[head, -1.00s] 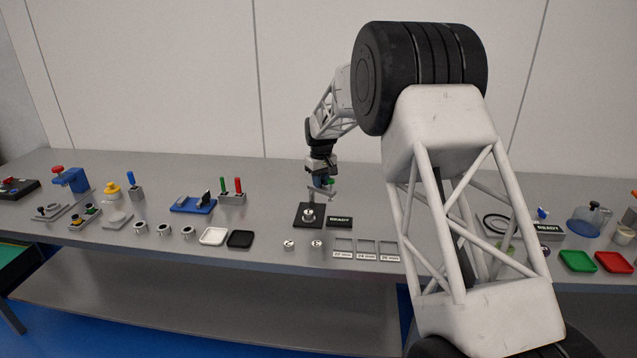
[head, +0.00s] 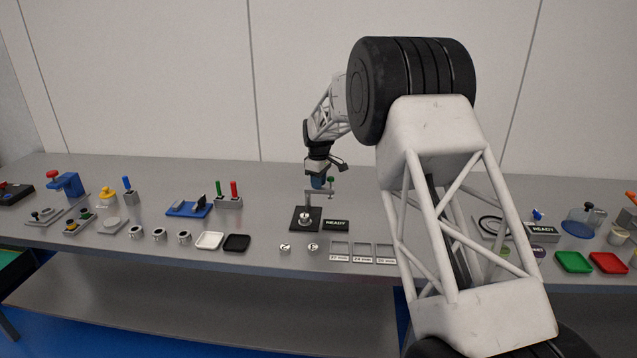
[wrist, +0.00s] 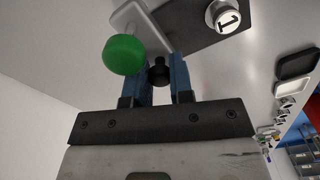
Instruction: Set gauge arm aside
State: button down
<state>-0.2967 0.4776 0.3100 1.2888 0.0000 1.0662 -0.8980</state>
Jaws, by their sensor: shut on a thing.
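The gauge arm (head: 316,194) is a grey bar with a green knob (head: 331,181). In the head view it appears just above and behind a black base plate (head: 296,224) that carries a round silver piece (head: 305,216). My gripper (head: 318,184) is at the bar from above. In the wrist view my blue fingers (wrist: 162,78) are shut around a black knob (wrist: 159,73) of the gauge arm. The green knob (wrist: 124,54) is left of the fingers, with the bar (wrist: 147,28) beyond. The silver piece, marked 1 (wrist: 228,17), sits on the plate at upper right. Contact between bar and plate cannot be told.
A READY sign (head: 336,225) is right of the plate. Labelled grey trays (head: 340,249) and two small discs (head: 285,247) lie in front. Further left are white and black trays (head: 236,243) and a red-and-green-handled block (head: 228,203). Bare table lies behind the plate.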

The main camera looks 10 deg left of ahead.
jog(key=shift+r, duration=0.1)
jog(key=c, duration=1)
grip_release()
jog(key=shift+r, duration=3.85)
